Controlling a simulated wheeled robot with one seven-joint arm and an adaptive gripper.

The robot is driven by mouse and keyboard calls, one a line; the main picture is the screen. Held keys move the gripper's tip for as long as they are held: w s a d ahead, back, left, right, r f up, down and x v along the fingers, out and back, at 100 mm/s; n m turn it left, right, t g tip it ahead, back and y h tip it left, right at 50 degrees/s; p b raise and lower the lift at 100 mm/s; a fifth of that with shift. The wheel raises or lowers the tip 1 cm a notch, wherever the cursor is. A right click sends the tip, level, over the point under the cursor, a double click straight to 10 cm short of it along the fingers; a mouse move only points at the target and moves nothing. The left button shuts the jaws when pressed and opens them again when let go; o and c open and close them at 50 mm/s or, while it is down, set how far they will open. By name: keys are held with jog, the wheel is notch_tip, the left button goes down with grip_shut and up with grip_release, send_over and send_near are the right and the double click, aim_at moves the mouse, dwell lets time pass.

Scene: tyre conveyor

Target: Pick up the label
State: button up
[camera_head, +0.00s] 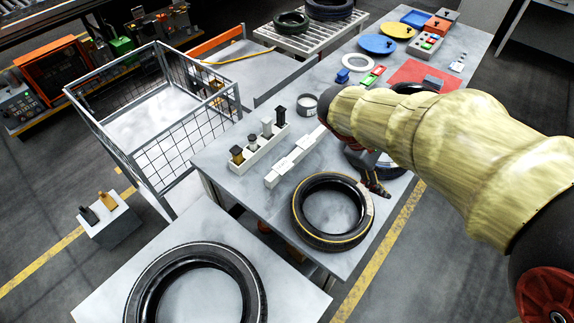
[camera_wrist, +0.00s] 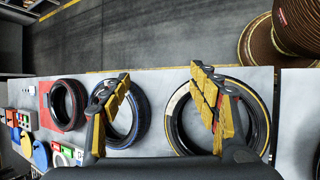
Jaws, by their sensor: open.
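My gripper (camera_wrist: 160,88) is open and empty in the wrist view, its two yellow-padded fingers spread wide above the table. In the head view my gripper (camera_head: 375,180) shows only partly under my sleeved arm, at the right rim of a yellow-striped tyre (camera_head: 300,222). In the wrist view this tyre (camera_wrist: 258,132) lies under the right finger and a blue-striped tyre (camera_wrist: 139,125) under the left. I cannot identify the label for sure. A white segmented strip (camera_head: 297,156) lies on the table left of my gripper. A pale tan patch shows on the yellow-striped tyre's rim.
A white holder (camera_head: 262,152) with several bottles stands beside the strip. A wire cage cart (camera_head: 190,150) stands left of the table (camera_head: 225,150). Coloured discs and boxes are at the far end. Another tyre (camera_head: 140,275) lies on the near table. Brown reels (camera_wrist: 297,30) stand beyond the table.

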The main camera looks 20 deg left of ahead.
jog(key=w+a+f+n+t+h, duration=0.1)
jog(key=w+a+f+n, duration=0.15)
jog(key=a, duration=0.35)
jog(key=w+a+f+n+t+h, duration=0.1)
jog(key=w+a+f+n, duration=0.15)
jog(key=a, duration=0.25)
jog(key=n+t+y+p, duration=0.1)
jog(key=n+t+p, duration=0.1)
jog(key=n+t, duration=0.8)
send_near(280, 168)
jog(key=shift+w+d+r+n+g, duration=0.15)
jog(key=shift+w+n+g, duration=0.15)
jog(key=shift+w+n, duration=0.1)
jog(key=shift+w+d+r+n+g, duration=0.2)
jog(key=shift+w+n+g, duration=0.1)
jog(key=shift+w, duration=0.1)
jog(key=x, duration=0.7)
jog(key=shift+w+f+b, duration=0.1)
jog(key=shift+w+b, duration=0.2)
jog(key=shift+a, duration=0.1)
jog(key=c, duration=0.4)
jog(key=c, duration=0.5)
